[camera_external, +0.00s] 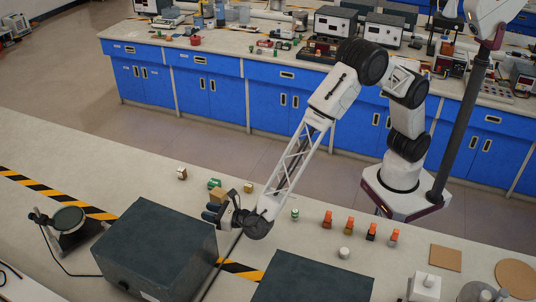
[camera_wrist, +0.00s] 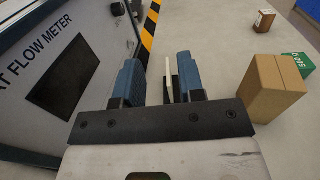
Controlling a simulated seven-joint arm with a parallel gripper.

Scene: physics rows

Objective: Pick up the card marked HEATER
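My gripper (camera_wrist: 158,78) points down along the bench, with its two blue fingers apart. A thin pale upright edge (camera_wrist: 168,72), perhaps a card seen edge-on, shows between the fingers, nearer the right one. A gap shows on its left, and I cannot tell whether it touches the right finger. No HEATER marking is readable in either view. In the external view my gripper (camera_external: 217,213) is low over the bench beside the large dark box, and anything between its fingers is hidden or too small to tell.
A large grey instrument (camera_wrist: 62,75) lettered "AT FLOW METER" stands close on the left; it is the dark-topped box (camera_external: 155,245) outside. A cardboard box (camera_wrist: 272,88) and green box (camera_wrist: 301,63) stand close right. A small brown box (camera_wrist: 264,20) is farther off.

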